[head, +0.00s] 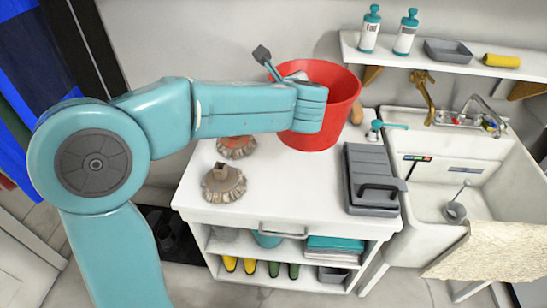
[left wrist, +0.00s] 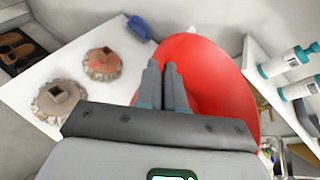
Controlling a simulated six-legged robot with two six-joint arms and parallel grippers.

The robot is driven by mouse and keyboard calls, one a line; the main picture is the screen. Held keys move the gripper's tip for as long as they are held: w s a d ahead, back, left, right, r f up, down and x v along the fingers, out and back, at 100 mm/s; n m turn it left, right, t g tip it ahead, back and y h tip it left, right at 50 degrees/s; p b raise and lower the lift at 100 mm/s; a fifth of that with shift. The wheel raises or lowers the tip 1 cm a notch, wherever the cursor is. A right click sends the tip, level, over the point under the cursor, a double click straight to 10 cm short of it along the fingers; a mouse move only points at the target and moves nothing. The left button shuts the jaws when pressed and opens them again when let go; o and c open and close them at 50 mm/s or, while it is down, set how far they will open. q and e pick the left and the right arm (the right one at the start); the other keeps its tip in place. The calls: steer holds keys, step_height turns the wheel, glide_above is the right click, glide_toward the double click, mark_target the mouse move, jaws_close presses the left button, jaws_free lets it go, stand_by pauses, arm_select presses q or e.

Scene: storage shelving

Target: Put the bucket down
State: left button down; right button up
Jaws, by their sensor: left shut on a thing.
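The red bucket (head: 335,95) is upright at the back of the white cart's top (head: 275,190). I cannot tell whether its base touches the top. My left arm reaches across from the left in the head view and hides part of the bucket. In the left wrist view my left gripper (left wrist: 165,72) is shut on the near side of the red bucket (left wrist: 215,75); the exact contact is hard to see. My right gripper is in neither view.
Two brown round brush heads (head: 223,183) sit on the cart's left side. A grey case (head: 372,180) lies at its right. A white sink (head: 455,165) stands to the right. A wall shelf (head: 470,62) holds bottles. The cart's front middle is clear.

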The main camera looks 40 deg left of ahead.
arm_select(q)
step_height(320, 180, down, 18)
steer(key=b, duration=0.1)
steer(key=shift+s, duration=0.15)
steer(key=c, duration=1.3)
jaws_free()
steer(key=shift+d+f+b, duration=0.1)
steer(key=shift+b, duration=0.2)
steer(key=shift+o, duration=0.2)
steer(key=b+v, duration=0.1)
steer(key=v, duration=1.1)
